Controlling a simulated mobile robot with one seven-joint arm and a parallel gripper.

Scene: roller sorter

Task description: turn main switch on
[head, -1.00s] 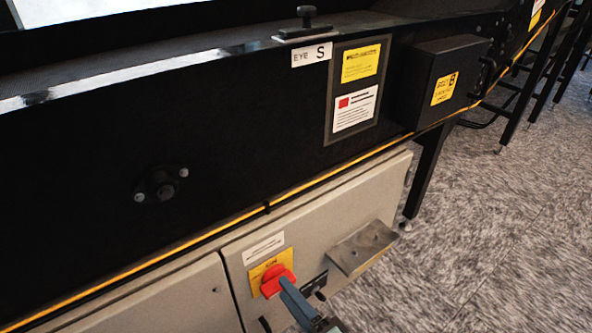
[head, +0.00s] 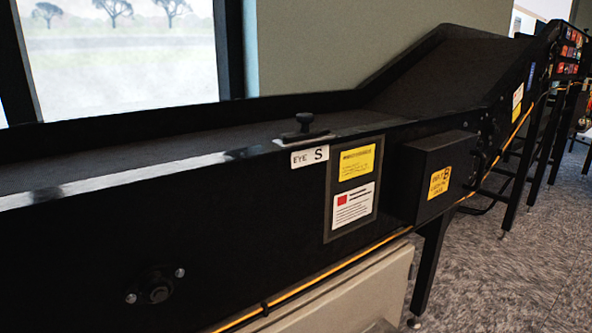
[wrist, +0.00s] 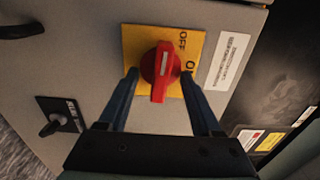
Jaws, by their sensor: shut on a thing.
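The main switch (wrist: 161,72) is a red rotary knob on a yellow plate (wrist: 133,42) in the wrist view. The plate reads OFF and ON along its right side. The knob's grip bar stands nearly upright in the picture, its lower end leaning slightly left, with a pale mark on it. My gripper (wrist: 158,77) is at the knob, one dark blue finger on each side, and is shut on it. Exact finger contact is hard to see. The switch and my gripper are outside the head view.
The switch sits on a grey cabinet (wrist: 88,60) with a small black selector (wrist: 57,122) at lower left and a white label (wrist: 231,60) at right. Above the cabinet, the head view shows the black conveyor side (head: 240,215) and a protruding black box (head: 432,175).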

